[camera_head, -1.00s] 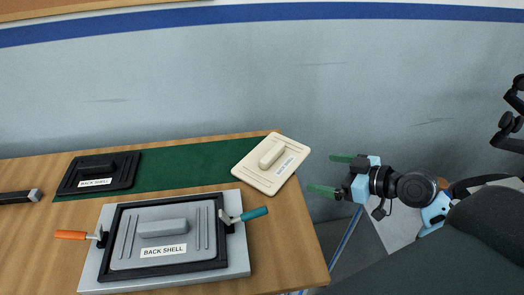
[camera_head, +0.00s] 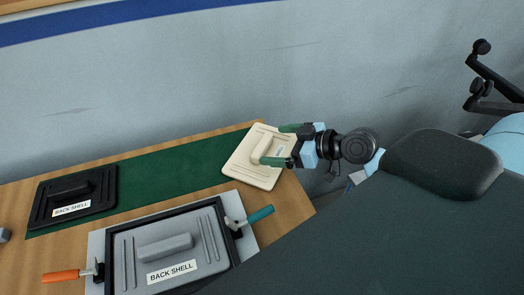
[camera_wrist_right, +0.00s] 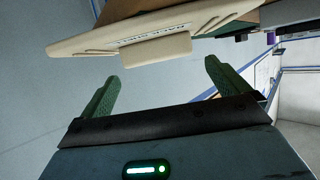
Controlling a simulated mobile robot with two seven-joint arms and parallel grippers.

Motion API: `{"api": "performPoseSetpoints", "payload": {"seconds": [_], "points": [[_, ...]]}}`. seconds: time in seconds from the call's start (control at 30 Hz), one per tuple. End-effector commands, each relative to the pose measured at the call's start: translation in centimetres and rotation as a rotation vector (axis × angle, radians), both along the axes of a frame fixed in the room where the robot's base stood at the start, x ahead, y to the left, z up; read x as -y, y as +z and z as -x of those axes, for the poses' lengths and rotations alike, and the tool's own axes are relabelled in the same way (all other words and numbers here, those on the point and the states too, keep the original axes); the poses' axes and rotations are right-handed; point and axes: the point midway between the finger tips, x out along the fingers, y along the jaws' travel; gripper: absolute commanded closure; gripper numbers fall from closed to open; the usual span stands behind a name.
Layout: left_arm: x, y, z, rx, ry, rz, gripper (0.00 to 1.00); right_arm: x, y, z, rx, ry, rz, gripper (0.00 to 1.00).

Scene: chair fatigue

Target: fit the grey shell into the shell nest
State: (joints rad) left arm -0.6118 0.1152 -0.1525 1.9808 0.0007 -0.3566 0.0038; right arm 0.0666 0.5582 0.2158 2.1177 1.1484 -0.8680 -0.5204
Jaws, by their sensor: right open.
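The grey shell (camera_head: 185,264), labelled BACK SHELL, lies handle up inside the black frame of the shell nest (camera_head: 113,285), on a light grey plate. Whether it sits fully down I cannot tell. The nest's lower right corner is hidden behind a dark grey shape. My right gripper (camera_head: 281,145) is open at the right side of a cream shell (camera_head: 240,168), its fingers towards the shell's handle. In the right wrist view the cream shell (camera_wrist_right: 205,20) and its handle are just beyond the open fingertips (camera_wrist_right: 162,72), with nothing between them. My left gripper is not in view.
An orange-handled clamp (camera_head: 62,275) and a teal-handled clamp (camera_head: 258,215) flank the nest. A black shell (camera_head: 75,195) lies on the green mat (camera_head: 165,170). A large dark grey padded shape (camera_head: 400,230) fills the lower right. The mat between the black and cream shells is clear.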

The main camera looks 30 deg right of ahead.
Motion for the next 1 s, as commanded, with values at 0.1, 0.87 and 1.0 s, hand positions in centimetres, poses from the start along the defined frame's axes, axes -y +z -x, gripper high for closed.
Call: {"api": "performPoseSetpoints", "payload": {"seconds": [0.1, 0.87, 1.0], "points": [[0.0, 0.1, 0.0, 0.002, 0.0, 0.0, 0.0, -0.2, -0.1, -0.3, 0.0, 0.0, 0.001, 0.0], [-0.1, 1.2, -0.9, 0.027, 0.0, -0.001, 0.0, -2.4, -2.5, -4.4, 0.0, 0.0, 0.001, 0.0], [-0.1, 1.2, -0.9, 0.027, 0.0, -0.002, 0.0, -2.4, -2.5, -4.4, 0.0, 0.0, 0.001, 0.16]]}}
